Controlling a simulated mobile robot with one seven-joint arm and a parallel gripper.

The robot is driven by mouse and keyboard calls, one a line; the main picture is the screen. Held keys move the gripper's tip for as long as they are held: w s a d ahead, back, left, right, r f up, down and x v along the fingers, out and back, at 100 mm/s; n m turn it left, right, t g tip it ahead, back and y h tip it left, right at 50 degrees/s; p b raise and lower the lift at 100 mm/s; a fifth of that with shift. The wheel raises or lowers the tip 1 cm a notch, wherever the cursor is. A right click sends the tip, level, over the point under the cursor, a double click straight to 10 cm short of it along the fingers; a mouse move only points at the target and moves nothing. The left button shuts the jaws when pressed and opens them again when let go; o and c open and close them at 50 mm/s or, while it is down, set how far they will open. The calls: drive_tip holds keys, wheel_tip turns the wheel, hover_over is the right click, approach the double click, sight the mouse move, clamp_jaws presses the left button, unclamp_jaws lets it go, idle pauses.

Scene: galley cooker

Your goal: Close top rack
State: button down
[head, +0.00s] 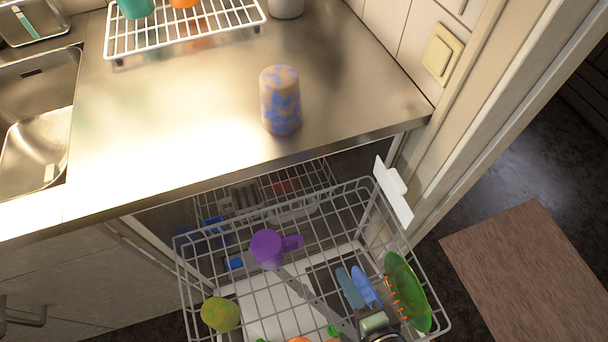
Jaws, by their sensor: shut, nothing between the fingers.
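The top rack (208,234), a grey wire basket, is pulled far out from under the steel counter in the head view. Its near edge runs partly out of the bottom of the picture.
The steel counter (190,130) overhangs the opening. A blue-patterned tumbler (281,100) stands near its edge. A white drying rack (200,40) is at the back and a sink (40,120) at the left. A door frame (470,120) stands close right. A brown mat (530,265) lies beyond.

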drive_tip(key=b, duration=0.4)
approach(300, 200)
drive_tip(key=f, duration=0.1)
drive_tip(key=w+f, duration=0.1)
drive_tip(key=f, duration=0.1)
drive_tip(key=shift+w+a+f, duration=0.1)
drive_tip(key=shift+w+a, duration=0.1)
drive_tip(key=shift+a, duration=0.1)
drive_tip(key=shift+w+a, duration=0.25)
drive_tip(key=shift+w, duration=0.35)
drive_tip(key=shift+w+a, duration=0.2)
drive_tip(key=shift+w, duration=0.4)
drive_tip(key=shift+w+a, duration=0.2)
drive_tip(key=shift+w, duration=0.5)
